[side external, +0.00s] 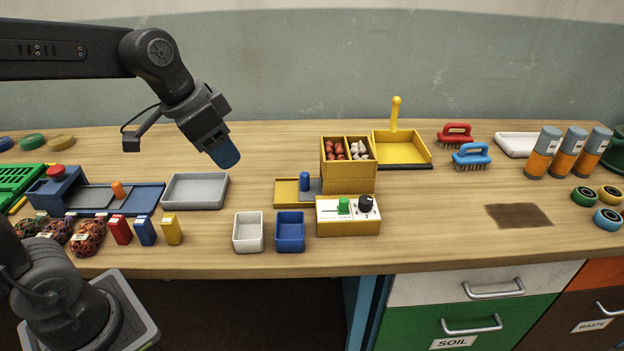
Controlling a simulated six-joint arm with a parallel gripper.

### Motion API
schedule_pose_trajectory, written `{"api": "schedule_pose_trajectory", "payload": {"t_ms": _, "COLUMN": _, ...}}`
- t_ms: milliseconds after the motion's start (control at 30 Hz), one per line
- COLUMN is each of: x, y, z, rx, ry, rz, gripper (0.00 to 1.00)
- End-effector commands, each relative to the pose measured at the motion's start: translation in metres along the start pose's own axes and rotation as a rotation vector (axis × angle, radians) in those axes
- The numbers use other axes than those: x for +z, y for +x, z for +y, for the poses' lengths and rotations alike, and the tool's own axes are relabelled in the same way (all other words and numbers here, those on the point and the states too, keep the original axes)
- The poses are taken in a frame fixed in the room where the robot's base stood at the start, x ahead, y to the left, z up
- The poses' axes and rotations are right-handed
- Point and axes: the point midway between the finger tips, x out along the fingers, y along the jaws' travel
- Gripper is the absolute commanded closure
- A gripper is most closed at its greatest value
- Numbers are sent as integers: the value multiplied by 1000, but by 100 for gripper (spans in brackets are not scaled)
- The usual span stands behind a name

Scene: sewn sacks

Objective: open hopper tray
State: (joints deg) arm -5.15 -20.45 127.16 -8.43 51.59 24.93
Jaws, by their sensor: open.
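A yellow hopper box (348,178) stands mid-table, with two compartments holding red and white pieces. At its left foot lies a low yellow tray (286,193) with a grey plate (313,188) and an upright blue knob (304,181). I cannot tell how far the tray or plate is drawn out. A panel in front of the hopper has a green lever (344,206) and a black dial (366,203). My gripper (228,160), with blue fingertips, is open and empty in the air, left of the hopper and above the table.
A grey tray (195,203) lies below my gripper. White (248,248) and blue (290,246) bins stand at the front edge, left of the panel. A yellow dustpan (420,150) is behind right of the hopper. Clear table lies between the grey tray and the yellow tray.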

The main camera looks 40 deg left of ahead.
Motion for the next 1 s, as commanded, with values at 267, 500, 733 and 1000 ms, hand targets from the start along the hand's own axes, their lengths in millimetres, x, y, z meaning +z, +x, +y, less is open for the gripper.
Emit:
{"api": "schedule_pose_trajectory", "payload": {"t_ms": 267, "x": -81, "y": 65, "z": -59, "rx": 120, "ry": 241, "rz": -35, "gripper": 50}}
{"api": "schedule_pose_trajectory", "payload": {"t_ms": 500, "x": -117, "y": 127, "z": -106, "rx": 199, "ry": 406, "rz": -15, "gripper": 50}}
{"api": "schedule_pose_trajectory", "payload": {"t_ms": 733, "x": -125, "y": 151, "z": -121, "rx": 223, "ry": 464, "rz": 1, "gripper": 50}}
{"api": "schedule_pose_trajectory", "payload": {"t_ms": 1000, "x": -122, "y": 188, "z": -112, "rx": 227, "ry": 466, "rz": -4, "gripper": 50}}
